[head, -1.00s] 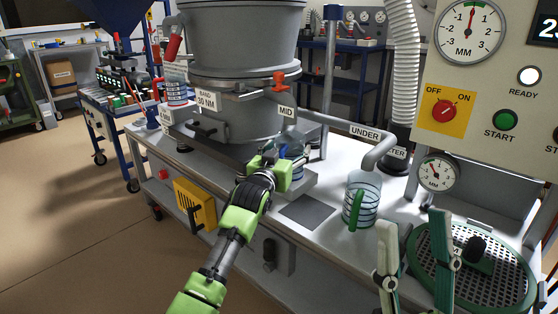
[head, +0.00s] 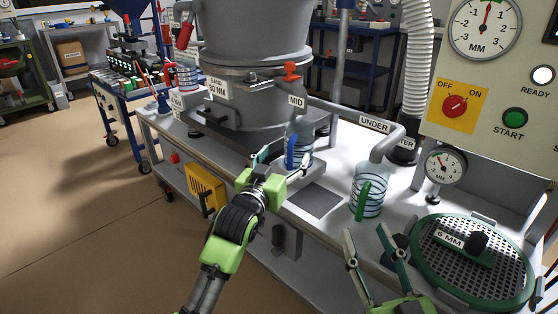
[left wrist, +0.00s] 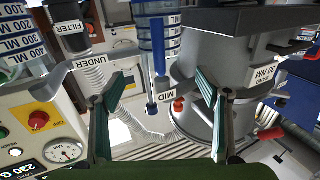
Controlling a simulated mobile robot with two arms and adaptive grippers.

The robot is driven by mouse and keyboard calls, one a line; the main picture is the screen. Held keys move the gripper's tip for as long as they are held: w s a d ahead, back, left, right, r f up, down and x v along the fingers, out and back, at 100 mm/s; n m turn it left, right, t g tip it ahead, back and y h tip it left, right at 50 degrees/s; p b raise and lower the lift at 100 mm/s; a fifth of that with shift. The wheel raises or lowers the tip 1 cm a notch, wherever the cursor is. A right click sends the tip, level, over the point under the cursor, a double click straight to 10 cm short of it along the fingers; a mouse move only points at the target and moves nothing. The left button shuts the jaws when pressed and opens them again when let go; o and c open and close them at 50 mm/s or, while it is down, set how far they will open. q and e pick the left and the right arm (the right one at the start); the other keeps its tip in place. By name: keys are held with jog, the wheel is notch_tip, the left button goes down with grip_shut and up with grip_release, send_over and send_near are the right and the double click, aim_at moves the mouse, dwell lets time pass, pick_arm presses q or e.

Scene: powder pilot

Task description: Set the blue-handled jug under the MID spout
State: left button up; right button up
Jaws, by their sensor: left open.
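The blue-handled jug (head: 303,157) is clear with blue bands and stands upright on the machine's ledge, below the grey spout labelled MID (head: 296,103). Its blue handle faces my left gripper (head: 279,163), which is open just in front of it, the fingers to either side of the handle. In the upside-down left wrist view the jug (left wrist: 172,42) and its handle (left wrist: 151,75) show between the open fingers (left wrist: 157,88), with no contact visible. My right gripper (head: 370,240) is open and empty at the lower right.
A green-handled jug (head: 370,190) stands on the bench near the UNDER pipe (head: 374,126). A dark square plate (head: 316,200) lies bare between the jugs. A green-rimmed sieve (head: 420,262) is at right.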

pick_arm(q)
jog(key=s+a+t, duration=0.1)
jog(key=s+a, duration=0.3)
jog(key=s, duration=0.9)
jog(key=s+a+t, duration=0.2)
jog(key=s+a, duration=0.2)
jog(key=s, duration=0.9)
jog(key=shift+s+a+n, duration=0.3)
jog(key=shift+s+a, duration=0.05)
jog(key=shift+f, duration=0.15)
